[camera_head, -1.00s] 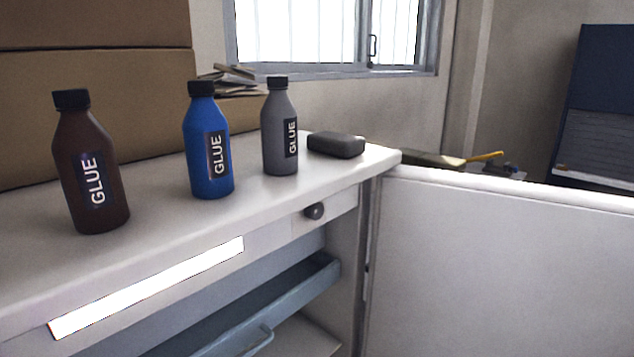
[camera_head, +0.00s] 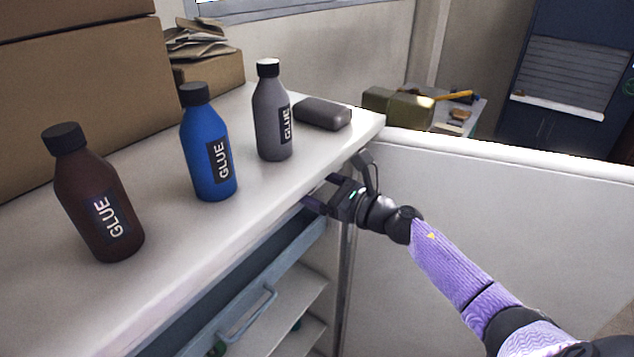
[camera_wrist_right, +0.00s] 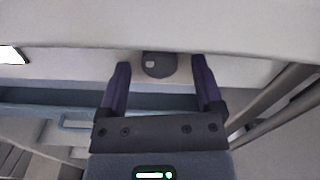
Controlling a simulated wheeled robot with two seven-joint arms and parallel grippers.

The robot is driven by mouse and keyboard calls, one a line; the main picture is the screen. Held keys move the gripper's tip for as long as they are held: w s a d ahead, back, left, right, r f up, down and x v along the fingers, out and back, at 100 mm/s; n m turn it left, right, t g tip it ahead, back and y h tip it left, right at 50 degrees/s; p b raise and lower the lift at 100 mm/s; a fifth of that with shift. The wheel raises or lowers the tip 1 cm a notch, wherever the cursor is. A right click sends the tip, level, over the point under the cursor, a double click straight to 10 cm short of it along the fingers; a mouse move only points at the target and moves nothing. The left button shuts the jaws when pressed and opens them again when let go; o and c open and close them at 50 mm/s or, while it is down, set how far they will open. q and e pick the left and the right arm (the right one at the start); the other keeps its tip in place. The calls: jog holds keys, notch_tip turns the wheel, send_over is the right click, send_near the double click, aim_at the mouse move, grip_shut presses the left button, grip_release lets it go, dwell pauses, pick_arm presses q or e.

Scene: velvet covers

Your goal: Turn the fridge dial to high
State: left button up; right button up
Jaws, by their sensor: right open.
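The fridge dial (camera_wrist_right: 158,65) is a small dark round knob with a pale mark on its face, on the panel under the fridge's top edge. In the right wrist view it sits between and just beyond the fingertips of my right gripper (camera_wrist_right: 160,68). The fingers are apart, one on each side of the dial, with a gap visible on both sides. In the head view my right gripper (camera_head: 318,193) is at the front edge under the fridge top (camera_head: 225,225), and it hides the dial. My left gripper is out of view.
Brown, blue and grey glue bottles (camera_head: 97,195) (camera_head: 209,145) (camera_head: 272,115) and a dark block (camera_head: 323,113) stand on the fridge top. The open fridge door (camera_head: 500,210) is at the right, close to my right arm.

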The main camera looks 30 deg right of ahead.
jog(key=shift+w+a, duration=0.1)
jog(key=shift+w, duration=0.1)
grip_shut()
dwell(0.3)
jog(key=shift+m, duration=0.4)
jog(key=m+p, duration=0.5)
jog(key=m, duration=1.8)
dwell(0.5)
